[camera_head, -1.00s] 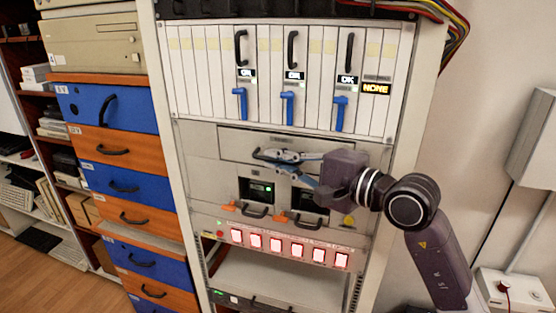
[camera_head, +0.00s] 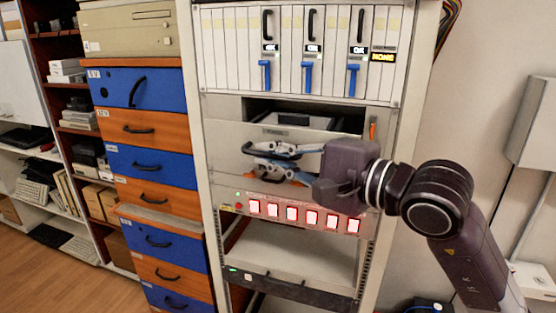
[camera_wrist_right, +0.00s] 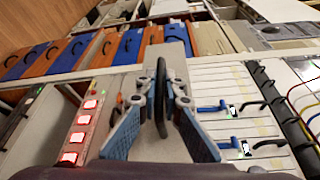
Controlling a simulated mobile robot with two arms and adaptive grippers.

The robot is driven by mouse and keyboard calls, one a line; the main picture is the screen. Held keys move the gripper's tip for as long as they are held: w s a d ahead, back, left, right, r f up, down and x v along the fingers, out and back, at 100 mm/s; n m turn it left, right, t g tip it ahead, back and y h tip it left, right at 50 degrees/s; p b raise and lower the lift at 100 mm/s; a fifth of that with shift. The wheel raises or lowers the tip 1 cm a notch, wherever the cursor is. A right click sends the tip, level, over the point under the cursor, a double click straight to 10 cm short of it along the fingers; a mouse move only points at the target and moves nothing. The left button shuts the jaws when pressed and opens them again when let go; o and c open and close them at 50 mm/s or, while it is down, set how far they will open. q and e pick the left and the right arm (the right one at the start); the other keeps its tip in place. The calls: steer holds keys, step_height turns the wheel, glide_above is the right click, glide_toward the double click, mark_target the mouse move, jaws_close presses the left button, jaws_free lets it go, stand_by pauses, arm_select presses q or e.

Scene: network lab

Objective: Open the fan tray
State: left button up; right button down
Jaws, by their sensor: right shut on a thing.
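The fan tray (camera_head: 232,136) is a grey drawer in the rack below the row of white modules. It stands partly pulled out, and its open top and a dark opening show behind its front. My right gripper (camera_head: 262,157) is at the front of the tray, shut on the black tray handle (camera_wrist_right: 160,88). In the right wrist view, the blue-padded fingers of my right gripper (camera_wrist_right: 161,100) lie on both sides of the handle. My gripper and arm hide part of the tray front and the units below it. My left gripper is not in view.
White modules with blue levers (camera_head: 308,76) sit above the tray. A panel of red-lit buttons (camera_head: 290,212) and an empty shelf (camera_head: 290,252) lie below. Blue and orange drawers (camera_head: 150,128) stand left of the rack.

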steer(key=s, duration=0.1)
steer(key=s+a+b, duration=0.1)
steer(key=s, duration=0.2)
steer(key=shift+s+a, duration=0.2)
steer(key=shift+a, duration=0.05)
steer(key=c, duration=2.1)
jaws_free()
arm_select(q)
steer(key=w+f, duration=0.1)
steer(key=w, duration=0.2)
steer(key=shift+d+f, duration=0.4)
arm_select(e)
steer(key=v, duration=0.7)
steer(key=shift+s+d, duration=0.2)
steer(key=shift+d, duration=0.1)
